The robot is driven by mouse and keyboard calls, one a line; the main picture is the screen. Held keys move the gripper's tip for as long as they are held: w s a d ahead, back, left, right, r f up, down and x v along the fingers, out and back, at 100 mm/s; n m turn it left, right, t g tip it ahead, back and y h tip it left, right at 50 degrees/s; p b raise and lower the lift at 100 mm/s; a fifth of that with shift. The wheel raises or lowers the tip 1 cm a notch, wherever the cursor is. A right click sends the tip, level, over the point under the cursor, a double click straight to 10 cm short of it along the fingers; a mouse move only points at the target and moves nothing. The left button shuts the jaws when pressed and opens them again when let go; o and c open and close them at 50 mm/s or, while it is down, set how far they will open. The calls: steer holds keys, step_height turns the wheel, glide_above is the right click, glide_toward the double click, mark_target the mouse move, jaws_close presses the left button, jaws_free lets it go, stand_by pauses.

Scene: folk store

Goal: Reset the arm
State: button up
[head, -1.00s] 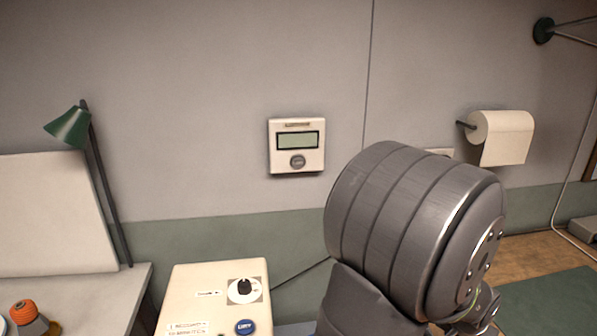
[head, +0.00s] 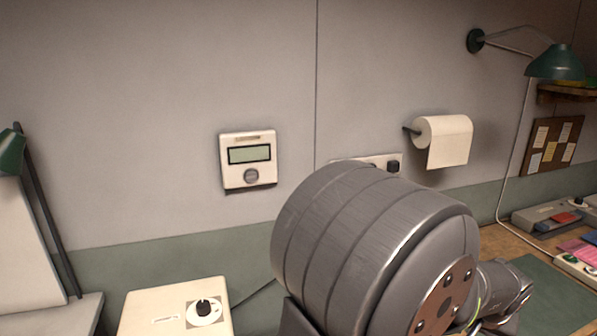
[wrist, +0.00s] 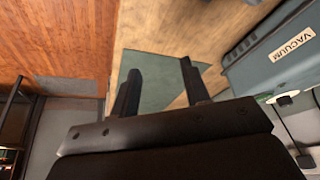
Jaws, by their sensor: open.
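My gripper (wrist: 160,85) shows in the wrist view with its two dark fingers apart and nothing between them. Beyond the fingers lie a green mat (wrist: 150,68) and the wooden bench top (wrist: 150,25). I cannot tell the gap between the fingertips and the mat. In the head view, a large grey joint of my arm fills the lower middle, and the gripper itself is not visible there.
A blue-grey box labelled VACUUM (wrist: 270,55) is right of the fingers. In the head view, a cream control box (head: 170,308) stands left of my arm. A paper roll (head: 443,141), wall panel (head: 249,160) and green lamp (head: 555,62) are behind. The green mat (head: 545,295) looks clear.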

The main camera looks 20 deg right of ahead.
steer(key=w+d+f+n+t, duration=0.1)
steer(key=w+d, duration=1.3)
steer(key=d, duration=0.4)
steer(key=shift+w+f+y, duration=0.25)
steer(key=shift+f+y, duration=0.15)
steer(key=shift+d, duration=0.1)
steer(key=s+a+r, duration=0.2)
steer(key=s+a, duration=0.8)
steer(key=a, duration=0.2)
steer(key=shift+s+a+m+g+h, duration=0.15)
steer(key=shift+s+m+g+h, duration=0.15)
steer(key=shift+g, duration=0.1)
steer(key=shift+r, duration=0.1)
